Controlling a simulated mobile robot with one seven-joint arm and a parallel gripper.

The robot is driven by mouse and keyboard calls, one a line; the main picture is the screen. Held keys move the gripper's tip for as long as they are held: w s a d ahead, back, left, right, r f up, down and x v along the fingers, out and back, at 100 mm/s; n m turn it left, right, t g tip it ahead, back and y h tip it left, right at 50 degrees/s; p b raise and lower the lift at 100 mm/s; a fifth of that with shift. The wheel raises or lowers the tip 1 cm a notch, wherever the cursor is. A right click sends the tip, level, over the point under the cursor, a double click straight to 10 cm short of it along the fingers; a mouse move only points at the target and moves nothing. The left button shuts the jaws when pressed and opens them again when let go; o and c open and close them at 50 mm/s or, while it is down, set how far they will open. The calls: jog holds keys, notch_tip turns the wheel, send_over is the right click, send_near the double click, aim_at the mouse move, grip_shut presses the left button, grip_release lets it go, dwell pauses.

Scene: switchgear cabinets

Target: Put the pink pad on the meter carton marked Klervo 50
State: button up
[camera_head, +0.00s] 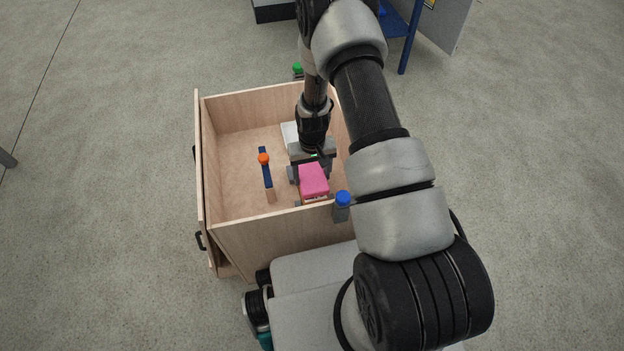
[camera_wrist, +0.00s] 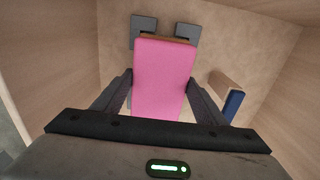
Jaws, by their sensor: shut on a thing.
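The pink pad (camera_head: 314,181) is inside the open wooden crate, near its front right corner. My gripper (camera_head: 309,170) reaches down into the crate and is shut on the pad. In the wrist view the pad (camera_wrist: 163,75) lies between the two dark fingers of my gripper (camera_wrist: 163,98). A brown edge and grey blocks (camera_wrist: 187,33) show at the pad's far end; I cannot tell whether the pad touches them. A white flat thing (camera_head: 289,134) lies behind my gripper, partly hidden. No Klervo 50 marking is readable, so I cannot identify the carton.
The crate's walls (camera_head: 275,240) rise around my gripper. A blue bar (camera_head: 266,172) with an orange knob (camera_head: 263,158) and a wooden end stands left of the pad. A blue-capped grey piece (camera_head: 342,205) is at the front right corner. The crate's left floor is clear.

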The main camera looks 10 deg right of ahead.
notch_tip(320, 180, down, 2)
jog(key=shift+f, duration=0.1)
jog(key=o, duration=1)
jog(key=shift+o, duration=0.2)
